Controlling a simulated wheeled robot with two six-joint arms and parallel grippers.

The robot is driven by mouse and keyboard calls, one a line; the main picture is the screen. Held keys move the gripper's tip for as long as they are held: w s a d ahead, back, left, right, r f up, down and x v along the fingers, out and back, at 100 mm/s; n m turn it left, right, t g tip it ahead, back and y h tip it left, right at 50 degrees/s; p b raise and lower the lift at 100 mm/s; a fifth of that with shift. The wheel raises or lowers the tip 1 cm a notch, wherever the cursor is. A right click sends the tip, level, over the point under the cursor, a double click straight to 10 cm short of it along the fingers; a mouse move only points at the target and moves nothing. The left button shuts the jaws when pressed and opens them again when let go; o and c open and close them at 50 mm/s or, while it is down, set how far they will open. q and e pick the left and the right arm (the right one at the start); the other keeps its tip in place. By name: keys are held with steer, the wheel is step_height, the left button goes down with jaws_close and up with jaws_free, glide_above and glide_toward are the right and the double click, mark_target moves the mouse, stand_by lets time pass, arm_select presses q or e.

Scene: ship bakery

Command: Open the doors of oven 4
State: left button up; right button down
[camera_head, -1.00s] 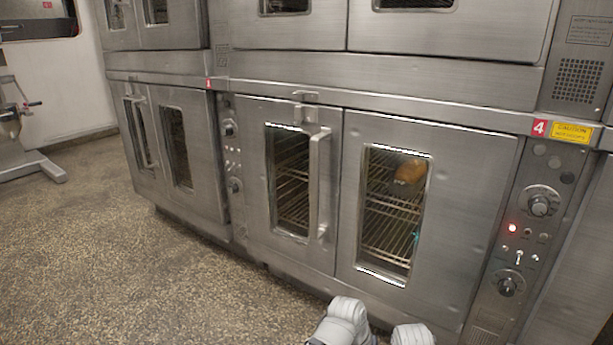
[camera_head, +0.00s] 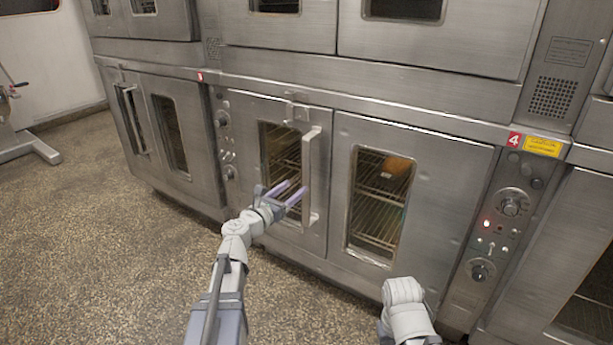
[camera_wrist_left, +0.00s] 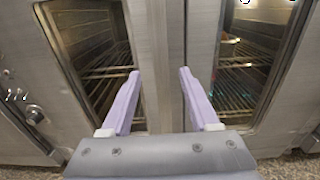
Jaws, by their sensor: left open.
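Oven 4 has a left door (camera_head: 268,228) and a right door (camera_head: 425,190), both shut, each with a glass window. A vertical bar handle (camera_head: 310,165) stands on the left door near the seam between the doors. My left gripper (camera_head: 295,189) is open, its lilac fingers pointing at the left door by the handle's lower half. In the left wrist view the open fingers (camera_wrist_left: 159,72) show before a pale upright strip between the two windows; I cannot tell whether they touch the handle. My right gripper is not in view.
A red number 4 label (camera_head: 514,140) and a control panel (camera_head: 495,225) with knobs and a lit red lamp are right of the doors. A brown item (camera_head: 397,165) shows behind the right window. Another oven (camera_head: 165,135) stands left. The speckled floor (camera_head: 130,260) is clear at left.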

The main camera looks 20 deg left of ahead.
mark_target(305, 178)
arm_select(q)
steer(key=x, duration=0.7)
steer(key=shift+w+d, duration=0.15)
steer(key=shift+w, duration=0.2)
jaws_close()
steer(key=shift+s, duration=0.1)
stand_by(1.0)
